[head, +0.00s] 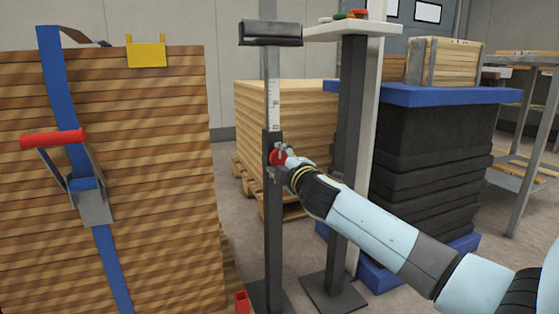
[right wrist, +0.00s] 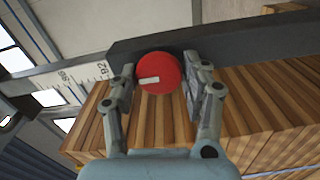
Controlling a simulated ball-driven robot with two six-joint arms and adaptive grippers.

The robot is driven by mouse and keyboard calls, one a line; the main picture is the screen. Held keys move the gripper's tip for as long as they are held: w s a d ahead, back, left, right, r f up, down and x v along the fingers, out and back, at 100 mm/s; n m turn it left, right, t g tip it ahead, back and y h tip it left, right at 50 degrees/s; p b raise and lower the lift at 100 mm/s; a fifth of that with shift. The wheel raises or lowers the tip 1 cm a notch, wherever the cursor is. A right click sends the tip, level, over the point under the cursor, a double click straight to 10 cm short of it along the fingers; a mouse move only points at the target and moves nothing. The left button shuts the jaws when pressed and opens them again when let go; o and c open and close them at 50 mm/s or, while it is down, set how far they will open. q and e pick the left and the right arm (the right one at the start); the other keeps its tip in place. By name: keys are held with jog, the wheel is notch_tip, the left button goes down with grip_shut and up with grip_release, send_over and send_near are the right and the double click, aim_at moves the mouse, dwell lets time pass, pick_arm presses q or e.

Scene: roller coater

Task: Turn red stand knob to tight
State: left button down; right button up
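The red knob (head: 278,157) sits on the dark upright of the height stand (head: 272,205) in the head view. In the right wrist view the round red knob (right wrist: 163,68) faces me, with a short white mark pointing left. My right gripper (head: 283,156) is at the knob from the right. The head view shows the knob only partly, behind the fingers. My left gripper is in neither view.
A tall stack of boards (head: 150,180) with a blue strap (head: 62,100) stands at the left. A second post (head: 350,120) with a pale top stands close right of the stand. A wood stack (head: 290,105) is behind, and a black-wrapped stack (head: 430,145) at the right.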

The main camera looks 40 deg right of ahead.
jog(key=o, duration=0.3)
jog(key=shift+o, duration=0.2)
jog(key=shift+s, duration=0.1)
jog(key=v, duration=1.2)
jog(key=shift+f, duration=0.15)
